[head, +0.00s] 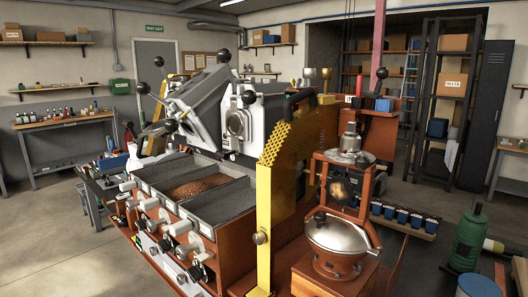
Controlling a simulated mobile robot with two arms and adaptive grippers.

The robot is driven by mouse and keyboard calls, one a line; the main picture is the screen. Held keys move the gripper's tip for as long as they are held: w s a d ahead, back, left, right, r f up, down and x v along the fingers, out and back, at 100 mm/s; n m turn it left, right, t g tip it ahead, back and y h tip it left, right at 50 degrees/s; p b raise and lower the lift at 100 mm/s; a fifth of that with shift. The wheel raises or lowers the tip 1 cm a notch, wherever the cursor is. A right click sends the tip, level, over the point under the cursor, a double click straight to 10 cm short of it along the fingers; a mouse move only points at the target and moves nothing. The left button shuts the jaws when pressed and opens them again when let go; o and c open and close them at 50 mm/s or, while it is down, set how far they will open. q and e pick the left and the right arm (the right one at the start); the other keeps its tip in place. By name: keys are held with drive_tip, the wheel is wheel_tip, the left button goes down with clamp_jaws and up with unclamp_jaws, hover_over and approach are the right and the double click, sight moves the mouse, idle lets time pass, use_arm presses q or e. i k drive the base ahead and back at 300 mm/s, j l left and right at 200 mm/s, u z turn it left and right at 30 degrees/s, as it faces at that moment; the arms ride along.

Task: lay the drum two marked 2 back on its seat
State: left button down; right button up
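A grey box-shaped roaster housing (200,101) is tilted up on the machine, with black ball-ended levers around it. Beside it on the right is an upright pale housing with a round front fitting (237,122). I cannot make out a number 2 on either, so I cannot tell which one is drum two or where its seat is. Below them is a row of open grey cooling trays (234,197). The middle tray holds brown beans (197,188). Neither of my grippers shows in the head view.
A yellow perforated guard (265,215) stands upright in front of the machine's right part. A grinder-like unit with a domed silver lid (338,236) is at the near right. A green bottle (468,240) stands on the right. Open floor (45,225) lies to the left.

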sight(201, 128)
drive_tip(key=j+u, duration=0.1)
drive_tip(key=j, duration=0.35)
drive_tip(key=i+j+u, duration=0.15)
drive_tip(key=j, duration=0.25)
drive_tip(key=j+u, duration=0.1)
drive_tip(key=j, duration=0.35)
drive_tip(key=i+j+u, duration=0.1)
drive_tip(key=j, duration=0.3)
drive_tip(key=i, duration=0.05)
